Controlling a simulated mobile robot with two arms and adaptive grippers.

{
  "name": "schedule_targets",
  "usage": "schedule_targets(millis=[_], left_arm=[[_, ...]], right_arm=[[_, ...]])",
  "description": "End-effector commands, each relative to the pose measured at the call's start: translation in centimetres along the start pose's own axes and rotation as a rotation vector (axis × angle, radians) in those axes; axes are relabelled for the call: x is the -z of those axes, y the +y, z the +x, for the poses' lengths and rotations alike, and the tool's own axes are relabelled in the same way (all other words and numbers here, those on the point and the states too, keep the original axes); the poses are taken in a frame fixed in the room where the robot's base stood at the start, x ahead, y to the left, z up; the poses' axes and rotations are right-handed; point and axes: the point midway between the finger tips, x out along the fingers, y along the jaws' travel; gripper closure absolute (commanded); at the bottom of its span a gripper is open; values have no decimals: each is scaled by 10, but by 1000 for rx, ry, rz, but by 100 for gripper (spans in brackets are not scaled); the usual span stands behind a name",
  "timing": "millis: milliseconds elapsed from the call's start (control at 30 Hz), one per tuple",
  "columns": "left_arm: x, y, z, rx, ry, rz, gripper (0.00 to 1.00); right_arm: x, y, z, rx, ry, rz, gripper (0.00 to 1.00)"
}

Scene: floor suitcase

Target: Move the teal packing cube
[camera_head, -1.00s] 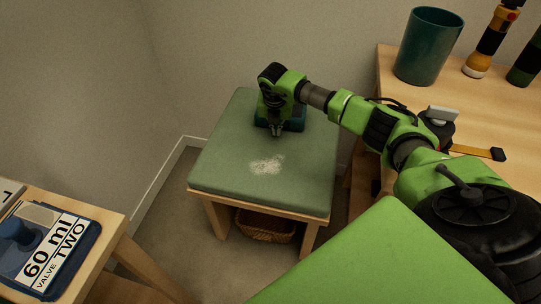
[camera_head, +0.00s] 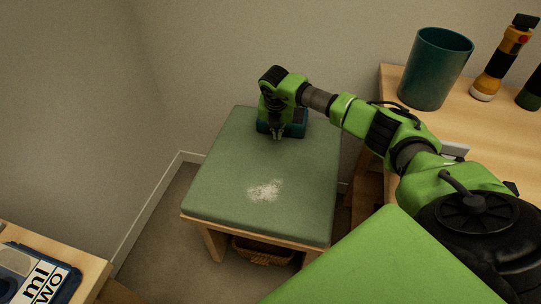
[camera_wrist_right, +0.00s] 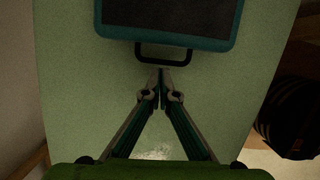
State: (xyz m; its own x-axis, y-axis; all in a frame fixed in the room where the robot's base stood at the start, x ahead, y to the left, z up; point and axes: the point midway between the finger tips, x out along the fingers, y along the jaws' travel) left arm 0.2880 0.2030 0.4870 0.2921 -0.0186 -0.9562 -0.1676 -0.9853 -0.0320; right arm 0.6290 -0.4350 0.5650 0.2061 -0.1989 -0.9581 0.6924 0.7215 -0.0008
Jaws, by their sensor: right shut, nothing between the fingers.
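The teal packing cube (camera_head: 298,130) lies at the back of a green-cushioned stool (camera_head: 220,185), partly hidden behind my right gripper. In the right wrist view the packing cube (camera_wrist_right: 170,35) has a dark top panel and a black loop handle facing my fingers. My right gripper (camera_head: 278,136) points down at the near side of the cube. In the right wrist view its fingertips (camera_wrist_right: 161,95) are together and empty, a short gap from the handle. My left gripper is not in view.
A pale patch (camera_head: 264,190) marks the cushion. A basket (camera_head: 262,250) sits under the stool. The right-hand wooden table (camera_head: 468,115) holds a teal cup (camera_head: 436,68) and a yellow-black flashlight (camera_head: 500,62). A blue labelled case (camera_head: 45,275) is on the left table. A wall closes off the back.

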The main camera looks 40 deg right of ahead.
Motion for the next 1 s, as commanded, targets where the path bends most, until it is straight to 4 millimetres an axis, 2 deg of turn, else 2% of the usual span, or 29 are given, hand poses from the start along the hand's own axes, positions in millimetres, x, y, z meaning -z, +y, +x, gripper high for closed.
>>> schedule_targets(millis=[300,500,700,1000], left_arm=[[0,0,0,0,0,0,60],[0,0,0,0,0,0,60],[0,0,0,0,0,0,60],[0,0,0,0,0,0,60]], right_arm=[[-1,1,-68,-3,-5,-1,100],[0,0,-97,-2,-3,1,100],[0,0,-106,0,-1,0,100],[1,0,-105,0,-1,0,100]])
